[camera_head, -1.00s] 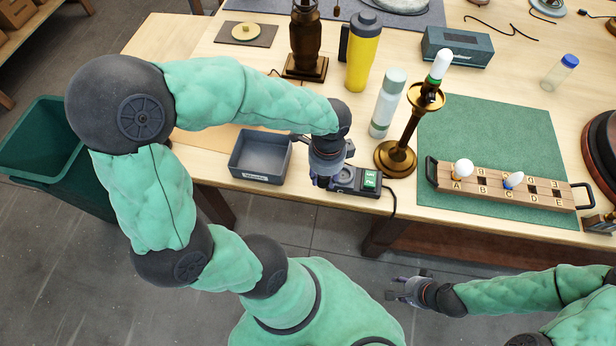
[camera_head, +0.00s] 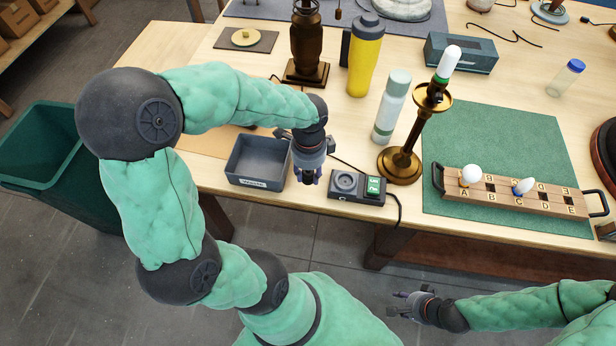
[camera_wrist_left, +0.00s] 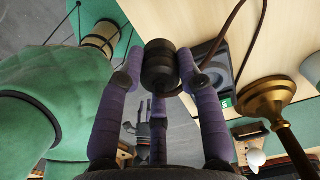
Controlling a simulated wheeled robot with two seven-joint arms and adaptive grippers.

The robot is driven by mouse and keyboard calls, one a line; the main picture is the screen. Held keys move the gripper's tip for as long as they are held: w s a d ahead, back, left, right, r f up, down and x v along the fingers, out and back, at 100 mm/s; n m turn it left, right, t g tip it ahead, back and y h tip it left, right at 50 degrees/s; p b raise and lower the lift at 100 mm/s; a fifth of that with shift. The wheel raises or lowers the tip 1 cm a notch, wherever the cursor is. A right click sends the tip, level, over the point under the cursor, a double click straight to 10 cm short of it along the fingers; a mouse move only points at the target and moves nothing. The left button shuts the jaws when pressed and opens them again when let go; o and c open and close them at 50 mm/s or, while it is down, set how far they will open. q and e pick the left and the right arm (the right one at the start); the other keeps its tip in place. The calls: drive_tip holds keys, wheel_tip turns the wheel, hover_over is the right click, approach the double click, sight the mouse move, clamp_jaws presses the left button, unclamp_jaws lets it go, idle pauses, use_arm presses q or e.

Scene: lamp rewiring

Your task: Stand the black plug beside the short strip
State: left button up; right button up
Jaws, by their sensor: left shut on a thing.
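The black plug (camera_wrist_left: 160,66) is held between the fingers of my left gripper in the left wrist view, with a brown cord running from it. The short strip (camera_head: 343,197) is a dark block with one round, empty-looking socket and a lit green switch. It lies just right of the gripper and shows partly behind the plug in the left wrist view. My right gripper (camera_head: 400,304) is open and empty, off the table's front.
A grey bin (camera_head: 257,182) stands left of the gripper. Right of the strip stand a white bottle (camera_head: 390,115) and a brass candlestick lamp (camera_head: 401,160). A lettered wooden tray (camera_head: 500,199) with bulbs lies on a green mat (camera_head: 490,130). Cords run around the strip.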

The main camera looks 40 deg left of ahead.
use_arm(q)
drive_tip(key=f, duration=0.1)
drive_tip(key=w+a+f, duration=0.1)
drive_tip(key=w+a+f+b, duration=0.1)
drive_tip(key=f, duration=0.1)
drive_tip(key=shift+w+a, duration=0.1)
drive_tip(key=shift+w+a+f+b, duration=0.15)
drive_tip(key=shift+f+b, duration=0.2)
drive_tip(key=shift+f, duration=0.6)
drive_tip(key=shift+w+a+f+b, duration=0.1)
drive_tip(key=shift+f+b, duration=0.2)
drive_tip(key=shift+f, duration=0.6)
drive_tip(key=shift+f, duration=0.15)
drive_tip(key=o, duration=1.1)
wheel_tip(320, 180, up, 12)
drive_tip(key=p, duration=0.3)
drive_tip(key=shift+p, duration=0.35)
